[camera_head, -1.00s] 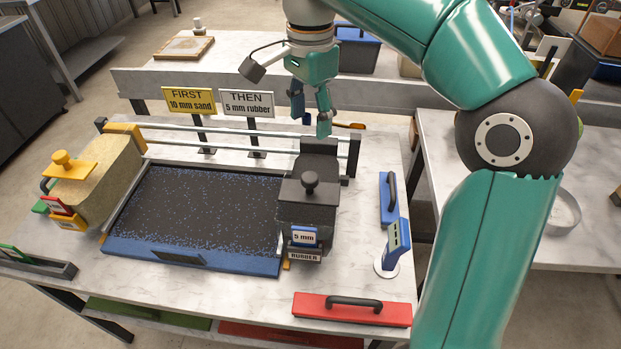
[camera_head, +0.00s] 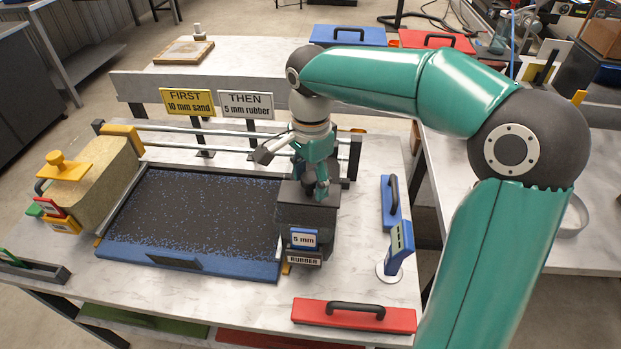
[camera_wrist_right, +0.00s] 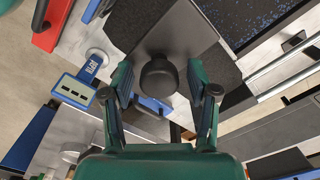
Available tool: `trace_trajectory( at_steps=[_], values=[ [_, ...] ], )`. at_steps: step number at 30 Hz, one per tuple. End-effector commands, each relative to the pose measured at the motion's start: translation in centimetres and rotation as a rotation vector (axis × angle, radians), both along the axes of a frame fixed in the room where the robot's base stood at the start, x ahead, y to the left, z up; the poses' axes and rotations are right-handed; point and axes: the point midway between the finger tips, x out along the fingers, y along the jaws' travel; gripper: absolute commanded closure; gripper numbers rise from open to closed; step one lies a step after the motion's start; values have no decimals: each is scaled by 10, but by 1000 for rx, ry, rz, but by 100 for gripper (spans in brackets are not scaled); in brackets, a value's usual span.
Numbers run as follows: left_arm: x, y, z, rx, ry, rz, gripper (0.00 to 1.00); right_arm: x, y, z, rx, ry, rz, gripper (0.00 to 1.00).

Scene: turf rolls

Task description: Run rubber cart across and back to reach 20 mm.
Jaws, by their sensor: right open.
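The black rubber cart (camera_head: 306,216), labelled "5 mm" and "RUBBER", sits on rails at the right end of the blue-edged tray (camera_head: 215,264). The tray bed (camera_head: 195,215) is covered in black crumb with blue flecks. My right gripper (camera_head: 318,190) is over the cart's top, pointing down. In the right wrist view its open fingers stand on either side of the cart's round black knob (camera_wrist_right: 159,78), with gaps visible. In the head view the gripper hides the knob. My left gripper is in neither view.
The sand cart (camera_head: 90,185) with its yellow knob stands at the tray's left end. Signs (camera_head: 187,102) stand behind the rails.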

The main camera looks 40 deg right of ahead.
Motion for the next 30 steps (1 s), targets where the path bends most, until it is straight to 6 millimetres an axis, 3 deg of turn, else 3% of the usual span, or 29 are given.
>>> trace_trajectory(
  at_steps=[6,17,30],
  values=[
    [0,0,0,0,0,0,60,0,0,0,0,0,0,41],
    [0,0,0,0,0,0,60,0,0,0,0,0,1,100],
    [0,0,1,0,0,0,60,2,1,1,-1,-2,-6,100]
  ],
)
